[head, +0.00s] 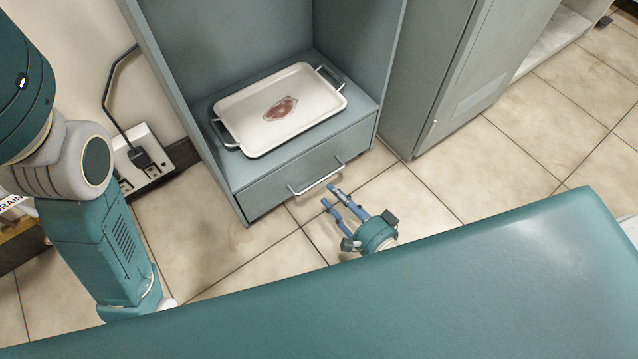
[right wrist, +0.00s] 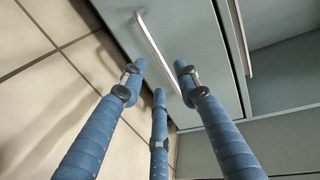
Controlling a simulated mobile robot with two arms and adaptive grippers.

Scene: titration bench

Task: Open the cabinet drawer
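The grey-green cabinet drawer (head: 308,165) is at the bottom of an open cabinet and looks shut, its front flush with the cabinet. Its pale bar handle (head: 316,180) runs across the front; the handle also shows in the right wrist view (right wrist: 157,48). My right gripper (head: 333,196) is just in front of the handle, with its blue fingers pointing at it. In the right wrist view its fingers (right wrist: 158,72) are spread and empty, with the handle beyond their tips; I cannot see contact. My left arm shows at the left, but its gripper is out of view.
A white tray (head: 318,108) with a brownish mark stands on the shelf above the drawer. A tall closed cabinet (head: 425,75) stands to the right. A power outlet (head: 146,158) is on the left wall.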

